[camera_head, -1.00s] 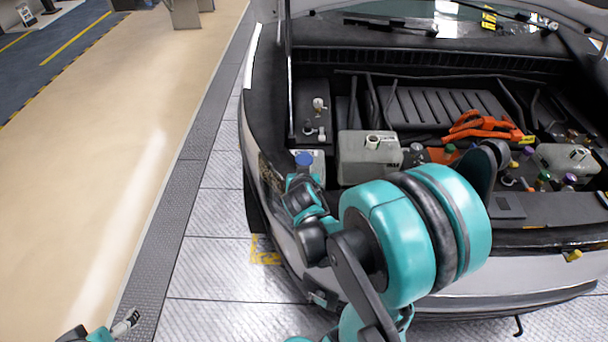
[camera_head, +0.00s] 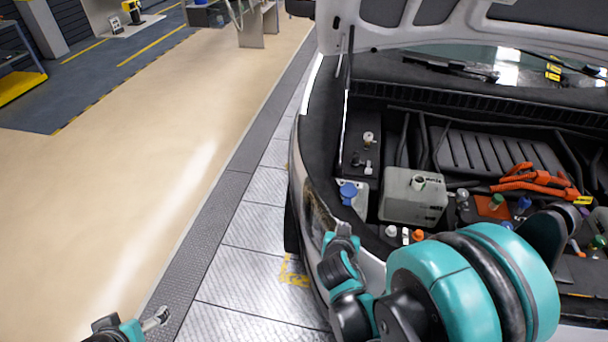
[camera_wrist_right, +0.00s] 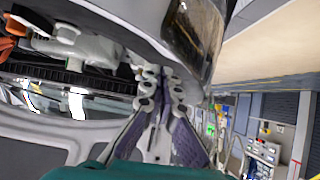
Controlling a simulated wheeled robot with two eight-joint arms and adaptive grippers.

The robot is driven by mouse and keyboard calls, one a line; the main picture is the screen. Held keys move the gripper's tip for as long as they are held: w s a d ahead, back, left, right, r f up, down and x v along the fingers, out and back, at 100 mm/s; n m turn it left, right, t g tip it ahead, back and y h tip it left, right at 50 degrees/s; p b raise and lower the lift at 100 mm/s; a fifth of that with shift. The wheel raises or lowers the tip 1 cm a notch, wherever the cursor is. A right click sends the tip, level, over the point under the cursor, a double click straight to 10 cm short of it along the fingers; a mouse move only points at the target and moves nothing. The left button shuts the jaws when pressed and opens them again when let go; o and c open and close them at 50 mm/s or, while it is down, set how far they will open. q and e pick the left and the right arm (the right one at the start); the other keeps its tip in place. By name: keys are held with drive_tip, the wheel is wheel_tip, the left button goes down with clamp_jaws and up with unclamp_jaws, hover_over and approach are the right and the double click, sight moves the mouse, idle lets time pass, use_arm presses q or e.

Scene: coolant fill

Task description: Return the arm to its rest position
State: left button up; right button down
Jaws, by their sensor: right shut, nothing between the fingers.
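My right arm reaches up from the bottom right in the head view. Its gripper (camera_head: 342,240) is beside the car's front left corner, below the blue-capped reservoir (camera_head: 348,193), and apart from that cap. In the right wrist view the gripper (camera_wrist_right: 160,75) has its fingers together with nothing between them, close to the car's body edge. My left gripper (camera_head: 156,318) is low at the bottom left of the head view, over the floor; its jaws are too small to judge.
The car's open engine bay holds a grey tank (camera_head: 412,197), orange cables (camera_head: 540,182) and several coloured caps. The raised hood (camera_head: 450,30) is above. The beige floor (camera_head: 130,190) at left is clear. A yellow-edged shelf (camera_head: 20,85) stands far left.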

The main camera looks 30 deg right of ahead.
drive_tip(key=s+a+r+n+y, duration=0.2)
drive_tip(key=a+r+n+y, duration=0.1)
drive_tip(key=a, duration=0.5)
drive_tip(key=s+a+r+n+g+y, duration=0.1)
drive_tip(key=s+a+r+n+y, duration=0.2)
drive_tip(key=a, duration=0.6)
drive_tip(key=shift+r+n+g+y, duration=0.3)
drive_tip(key=shift+r+n+y, duration=0.3)
drive_tip(key=shift+r+n, duration=0.3)
